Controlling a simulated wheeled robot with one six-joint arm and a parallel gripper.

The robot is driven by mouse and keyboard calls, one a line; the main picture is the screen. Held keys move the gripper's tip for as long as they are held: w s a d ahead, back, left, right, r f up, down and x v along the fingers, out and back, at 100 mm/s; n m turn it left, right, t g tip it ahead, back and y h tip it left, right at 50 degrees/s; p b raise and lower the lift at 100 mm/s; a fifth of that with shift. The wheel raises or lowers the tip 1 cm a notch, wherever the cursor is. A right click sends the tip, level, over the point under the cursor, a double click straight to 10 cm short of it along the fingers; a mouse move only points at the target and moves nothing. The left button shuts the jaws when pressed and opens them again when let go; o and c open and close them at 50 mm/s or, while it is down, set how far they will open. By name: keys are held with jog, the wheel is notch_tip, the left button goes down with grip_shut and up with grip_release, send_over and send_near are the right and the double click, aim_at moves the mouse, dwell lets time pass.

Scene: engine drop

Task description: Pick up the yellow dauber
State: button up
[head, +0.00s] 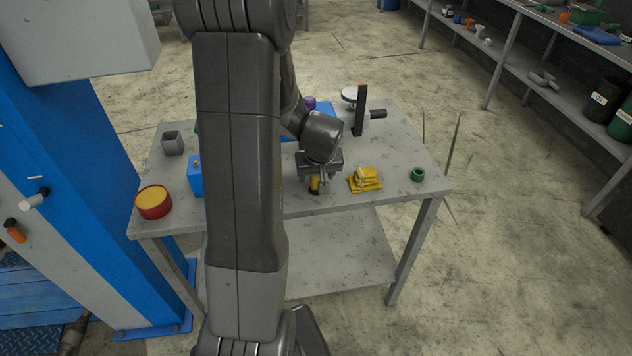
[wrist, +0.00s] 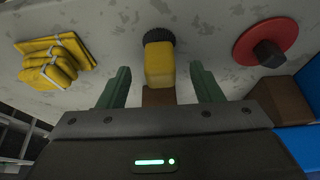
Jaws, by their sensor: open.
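The yellow dauber (wrist: 160,65) has a blocky yellow body with a black bristly end, and lies or stands on the grey workbench; its exact tilt is hard to tell. It also shows in the head view (head: 315,184), partly hidden by my gripper (head: 321,187). In the wrist view my gripper (wrist: 160,80) is open, with one green finger to each side of the dauber's body. Gaps show between the fingers and the yellow. A brown block-like part (wrist: 158,97) shows below the yellow body; whether it belongs to the dauber is unclear.
A red disc (wrist: 248,42) with a dark knob is near the dauber. A blue box (head: 195,177), red tin (head: 153,204) and grey cup (head: 172,144) stand left.

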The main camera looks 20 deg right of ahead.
aim_at(316, 179)
jog(key=shift+x, duration=1.65)
jog(key=c, duration=1)
